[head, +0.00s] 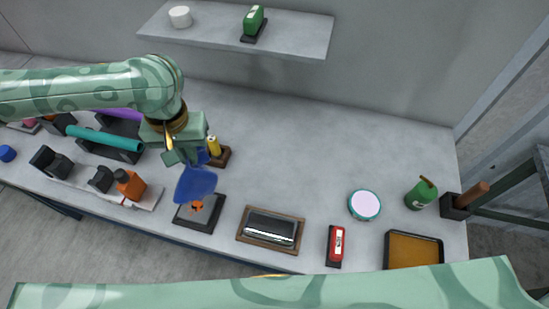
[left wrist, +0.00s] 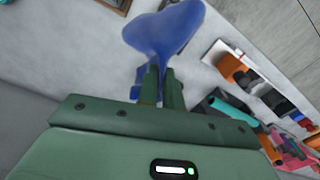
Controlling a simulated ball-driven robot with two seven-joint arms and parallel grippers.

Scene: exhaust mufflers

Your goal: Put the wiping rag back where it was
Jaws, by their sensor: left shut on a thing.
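The wiping rag is a limp blue cloth (head: 196,184). It hangs from my left gripper (head: 187,160), which is shut on it, above a dark square stand (head: 186,222) with a small orange thing (head: 197,205) on it. The rag hides part of that stand, and I cannot tell whether they touch. In the left wrist view the rag (left wrist: 166,30) spreads out beyond the shut fingers (left wrist: 162,88), and some blue shows beside them. My right gripper is not in view.
A yellow bottle (head: 213,146) stands close behind the left gripper. A shiny muffler (head: 270,229) lies in a brown tray (head: 242,233) to the right. A red item (head: 337,241) and a round tin (head: 364,205) lie farther right. The middle back of the bench (head: 300,150) is clear.

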